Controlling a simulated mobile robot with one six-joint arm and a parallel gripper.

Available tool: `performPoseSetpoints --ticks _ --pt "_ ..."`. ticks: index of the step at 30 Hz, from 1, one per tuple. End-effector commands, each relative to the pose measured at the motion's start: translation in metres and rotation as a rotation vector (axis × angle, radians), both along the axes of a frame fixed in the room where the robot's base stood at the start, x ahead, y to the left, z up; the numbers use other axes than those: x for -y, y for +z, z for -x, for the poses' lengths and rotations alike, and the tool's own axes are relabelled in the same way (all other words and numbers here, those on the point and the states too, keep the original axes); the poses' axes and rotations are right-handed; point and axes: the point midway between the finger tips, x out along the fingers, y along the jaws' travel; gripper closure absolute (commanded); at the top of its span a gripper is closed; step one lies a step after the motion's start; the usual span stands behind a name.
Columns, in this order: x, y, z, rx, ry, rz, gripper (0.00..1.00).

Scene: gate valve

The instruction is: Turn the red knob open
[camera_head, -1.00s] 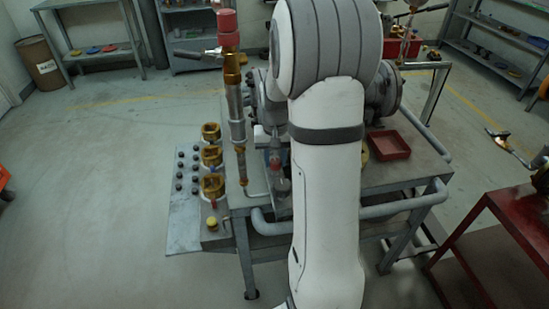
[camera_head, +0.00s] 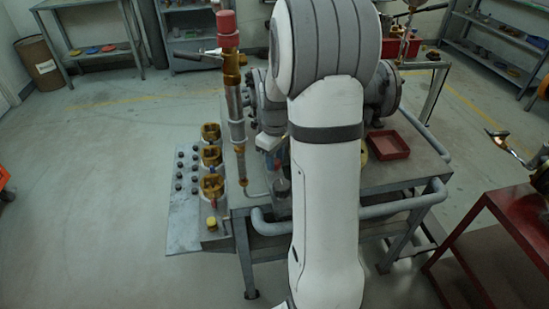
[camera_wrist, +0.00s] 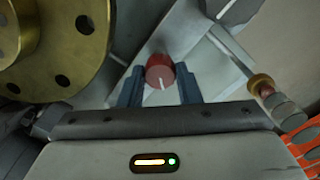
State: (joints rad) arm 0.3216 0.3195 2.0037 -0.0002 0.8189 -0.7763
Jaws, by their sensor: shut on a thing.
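The red knob (camera_wrist: 160,72) shows in the middle of the wrist view, a short round red piece with a white line on its face. The line stands close to upright in the picture, slightly tilted. My gripper (camera_wrist: 160,76) has its two dark blue fingers on either side of the knob, shut on it. In the head view my white arm hides the knob and most of the gripper.
A large brass flange (camera_wrist: 88,45) is close at the left in the wrist view. A pipe with a brass fitting (camera_wrist: 261,85) lies right. In the head view a tall red-capped pipe (camera_head: 235,100) stands left of my arm, and a red tray (camera_head: 388,146) lies right.

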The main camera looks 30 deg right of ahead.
Motion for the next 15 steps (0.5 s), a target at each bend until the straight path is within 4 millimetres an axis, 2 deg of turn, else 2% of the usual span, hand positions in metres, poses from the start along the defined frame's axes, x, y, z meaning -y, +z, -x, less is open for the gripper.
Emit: performPoseSetpoints --ticks 15 --pt "-0.0001 0.0011 -0.0011 0.003 0.46 0.001 0.92"
